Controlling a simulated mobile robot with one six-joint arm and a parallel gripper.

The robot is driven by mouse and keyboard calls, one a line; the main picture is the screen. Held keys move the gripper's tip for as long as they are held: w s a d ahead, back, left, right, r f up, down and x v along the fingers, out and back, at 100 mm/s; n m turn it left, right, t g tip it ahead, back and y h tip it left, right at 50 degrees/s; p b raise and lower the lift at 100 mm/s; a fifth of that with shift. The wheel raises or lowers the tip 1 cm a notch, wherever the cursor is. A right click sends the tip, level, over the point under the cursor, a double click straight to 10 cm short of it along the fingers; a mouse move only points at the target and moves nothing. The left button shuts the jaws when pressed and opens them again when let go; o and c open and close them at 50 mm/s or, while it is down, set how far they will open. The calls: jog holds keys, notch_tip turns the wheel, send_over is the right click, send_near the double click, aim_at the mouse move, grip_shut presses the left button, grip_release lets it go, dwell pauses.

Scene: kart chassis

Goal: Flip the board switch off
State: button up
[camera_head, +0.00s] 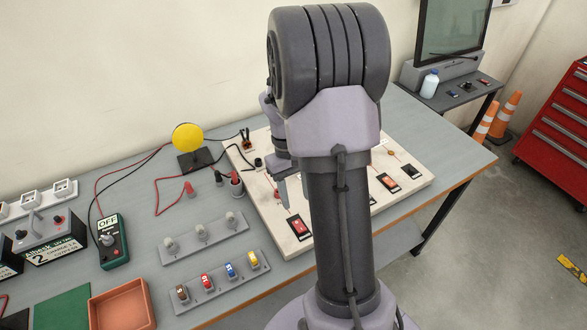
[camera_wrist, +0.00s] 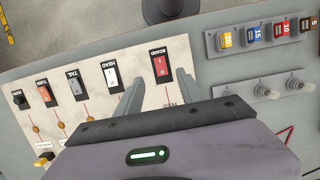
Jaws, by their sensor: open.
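The board switch (camera_wrist: 161,68) is a red rocker in a black frame, under a "BOARD" label on a cream panel (camera_wrist: 66,70). In the head view the red switch (camera_head: 299,226) is at the panel's near left corner. My gripper (camera_wrist: 160,80) is open and empty in the wrist view, its fingers on either side of the board switch in the picture. In the head view my gripper (camera_head: 284,188) is above the panel, up and left of the switch, partly hidden by my arm. I cannot tell its exact height or which way the rocker is tipped.
A grey block with coloured fuses (camera_head: 214,283) and a grey strip with knobs (camera_head: 204,236) lie left of the panel. A yellow disc (camera_head: 188,137) stands behind.

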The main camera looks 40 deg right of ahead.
jog(key=p+v, duration=0.2)
jog(key=v, duration=0.5)
jog(key=shift+r, duration=0.35)
jog(key=shift+w, duration=0.1)
jog(key=s+a+r+t+b, duration=0.1)
jog(key=s+a+t+b, duration=0.2)
jog(key=a, duration=0.5)
jog(key=s+a+r+m+t+y+b, duration=0.1)
jog(key=s+a+r+t+b, duration=0.1)
jog(key=a, duration=0.6)
jog(key=s+a+r+t+b, duration=0.2)
jog(key=s+a, duration=0.4)
jog(key=a, duration=0.3)
jog(key=shift+s+r+m+t+b, duration=0.2)
jog(key=shift+r+m+t+b, duration=0.1)
jog(key=shift+t+b, duration=0.6)
